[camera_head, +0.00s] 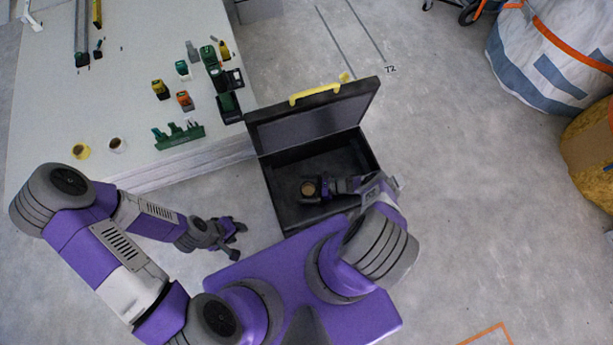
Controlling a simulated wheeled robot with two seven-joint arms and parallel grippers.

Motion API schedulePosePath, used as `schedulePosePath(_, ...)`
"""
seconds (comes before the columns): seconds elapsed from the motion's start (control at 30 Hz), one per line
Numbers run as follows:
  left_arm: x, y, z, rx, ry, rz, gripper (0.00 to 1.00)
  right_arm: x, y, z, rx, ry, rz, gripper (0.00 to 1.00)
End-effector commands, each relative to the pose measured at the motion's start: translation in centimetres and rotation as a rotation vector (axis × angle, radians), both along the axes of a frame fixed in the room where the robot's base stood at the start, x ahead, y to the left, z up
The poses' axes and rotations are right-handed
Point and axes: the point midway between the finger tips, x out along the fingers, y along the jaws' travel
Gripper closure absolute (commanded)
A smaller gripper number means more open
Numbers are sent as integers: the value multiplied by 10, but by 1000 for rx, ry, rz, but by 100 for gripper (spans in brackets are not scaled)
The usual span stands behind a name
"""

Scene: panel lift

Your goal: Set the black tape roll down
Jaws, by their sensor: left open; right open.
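Whether a finger touches the roll, and whether the roll rests flat on the toolbox floor, I cannot tell. My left gripper (236,231) is open and empty, over the floor to the left of the toolbox.
The toolbox lid (314,117) stands open, with a yellow handle (314,94). A pale panel stack (70,110) at left bears a yellow tape roll (81,151), a white tape roll (117,145) and several tools. A large bag (540,60) stands at the right. Floor right of the toolbox is clear.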

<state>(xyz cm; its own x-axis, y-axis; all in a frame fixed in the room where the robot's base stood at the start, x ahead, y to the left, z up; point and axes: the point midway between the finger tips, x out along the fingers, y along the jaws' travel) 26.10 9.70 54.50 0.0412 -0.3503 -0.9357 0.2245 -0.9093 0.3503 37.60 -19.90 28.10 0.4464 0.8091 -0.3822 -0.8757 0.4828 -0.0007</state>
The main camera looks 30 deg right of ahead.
Motion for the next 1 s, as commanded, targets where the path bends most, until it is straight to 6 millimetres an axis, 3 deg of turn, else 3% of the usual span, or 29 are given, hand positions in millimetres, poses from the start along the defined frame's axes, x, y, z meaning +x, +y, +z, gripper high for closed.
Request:
schedulePosePath(0.43,0,0,10,0,0,0,57,-27,-50,24,-1,1,-1,0)
schedulePosePath(0.6,0,0,11,0,0,0,57,-32,-58,29,-5,1,12,0)
schedulePosePath(0.77,0,0,11,0,0,0,57,-24,-40,36,-65,3,117,0)
schedulePosePath(1.0,0,0,11,0,0,0,57,-21,16,70,-315,-51,500,0)
